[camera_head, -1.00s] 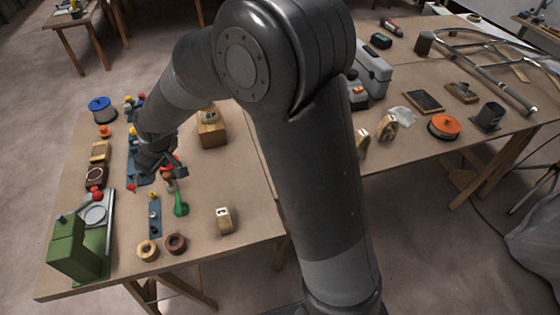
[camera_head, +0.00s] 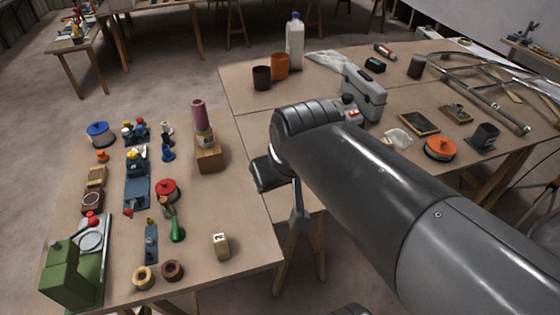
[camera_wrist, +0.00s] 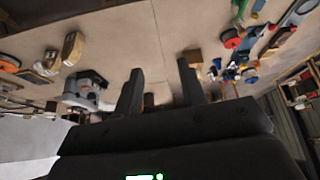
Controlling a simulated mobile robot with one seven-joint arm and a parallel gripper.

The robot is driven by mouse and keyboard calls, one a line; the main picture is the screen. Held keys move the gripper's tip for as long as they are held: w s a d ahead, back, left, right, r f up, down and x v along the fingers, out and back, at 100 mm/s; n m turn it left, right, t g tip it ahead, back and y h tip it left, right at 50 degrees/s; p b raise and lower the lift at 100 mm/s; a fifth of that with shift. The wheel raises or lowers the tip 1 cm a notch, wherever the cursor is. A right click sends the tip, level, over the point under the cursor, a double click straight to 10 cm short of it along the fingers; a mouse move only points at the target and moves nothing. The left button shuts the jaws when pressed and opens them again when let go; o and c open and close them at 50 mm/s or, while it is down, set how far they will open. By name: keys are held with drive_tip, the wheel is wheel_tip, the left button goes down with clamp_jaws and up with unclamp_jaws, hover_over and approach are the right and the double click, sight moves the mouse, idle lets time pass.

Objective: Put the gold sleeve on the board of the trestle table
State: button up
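A pale gold-tan ring (camera_head: 143,278) lies at the front of the left table (camera_head: 240,251). It is the nearest match to the gold sleeve, but I cannot be sure. A darker brown ring (camera_head: 172,270) lies just to its right. My gripper (camera_wrist: 160,78) is open in the wrist view, its two dark fingers apart with nothing visibly held between them. In the head view my arm bends over the gap near the right edge of the left table, away from both rings; the fingers cannot be made out there.
A green press (camera_head: 62,272) stands at the left table's front left. A wooden block (camera_head: 208,153) bears a pink spool (camera_head: 198,115). A small numbered block (camera_head: 221,245) stands near the front edge. The grey toolbox (camera_head: 364,92) is on the right table.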

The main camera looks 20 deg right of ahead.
drive_tip(key=shift+m, duration=0.6)
drive_tip(key=s, duration=0.1)
drive_tip(key=s+d, duration=0.1)
drive_tip(key=s, duration=0.1)
drive_tip(key=shift+s+d, duration=0.3)
drive_tip(key=shift+d, duration=0.1)
idle(0.4)
